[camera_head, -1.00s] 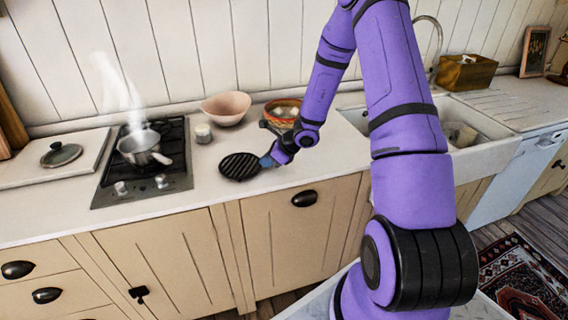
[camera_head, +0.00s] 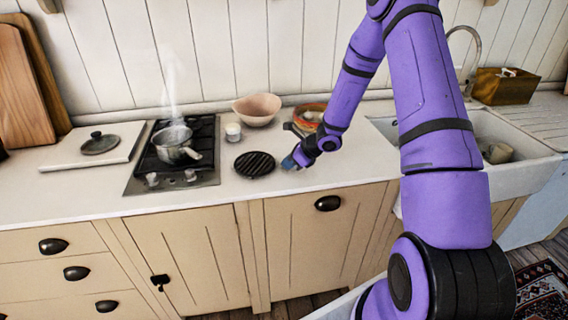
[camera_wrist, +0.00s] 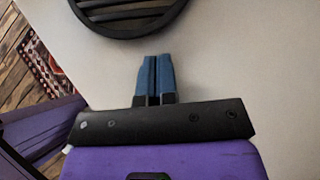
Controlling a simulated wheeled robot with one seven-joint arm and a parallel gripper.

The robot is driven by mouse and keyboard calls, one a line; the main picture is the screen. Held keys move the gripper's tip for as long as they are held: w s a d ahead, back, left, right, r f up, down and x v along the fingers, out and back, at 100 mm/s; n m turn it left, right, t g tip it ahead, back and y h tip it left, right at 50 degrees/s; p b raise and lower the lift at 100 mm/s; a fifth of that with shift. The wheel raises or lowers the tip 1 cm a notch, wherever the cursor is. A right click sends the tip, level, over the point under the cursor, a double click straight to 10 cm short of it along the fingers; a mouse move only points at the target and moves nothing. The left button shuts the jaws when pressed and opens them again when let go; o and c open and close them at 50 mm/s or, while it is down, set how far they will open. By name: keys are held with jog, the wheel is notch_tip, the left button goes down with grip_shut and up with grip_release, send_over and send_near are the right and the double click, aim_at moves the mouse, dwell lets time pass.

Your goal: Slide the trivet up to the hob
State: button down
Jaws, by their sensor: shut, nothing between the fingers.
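The trivet (camera_head: 255,164) is a round, black, ribbed disc lying flat on the white worktop. It is just right of the hob (camera_head: 208,178), with a narrow strip of worktop between them. My gripper (camera_head: 287,162) is low over the worktop at the trivet's right side, its blue fingers shut and empty. In the wrist view, the fingertips (camera_wrist: 156,58) point at the trivet's rim (camera_wrist: 140,34), with a small gap between. Only part of the trivet shows there.
A steaming saucepan (camera_head: 175,146) stands on the hob. A small white jar (camera_head: 233,132) and a pink bowl (camera_head: 257,109) are behind the trivet. An orange pot (camera_head: 311,117) stands behind my gripper. The worktop's front edge (camera_head: 270,196) is close in front.

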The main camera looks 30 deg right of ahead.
jog(key=v, duration=1.1)
jog(key=shift+s+d+f, duration=0.15)
jog(key=shift+s+f, duration=0.05)
jog(key=shift+f, duration=0.1)
jog(key=s+a+r+n+g, duration=0.1)
jog(key=s+a+r+n, duration=0.5)
jog(key=r, duration=0.4)
jog(key=s+a+r+n+g, duration=0.1)
jog(key=s+a+r+n, duration=0.3)
jog(key=a+r+n, duration=0.4)
jog(key=s+r+n+h, duration=0.2)
jog(key=s+r+n, duration=0.2)
jog(key=s, duration=0.3)
jog(key=s+r+n+h, duration=0.2)
jog(key=s+r+n, duration=0.2)
jog(key=s, duration=0.3)
jog(key=s+d+r+n+h, duration=0.1)
jog(key=s+r+n+h, duration=0.1)
jog(key=s+r+n, duration=0.2)
jog(key=s+n, duration=0.1)
jog(key=s, duration=0.2)
jog(key=shift+s+t, duration=0.4)
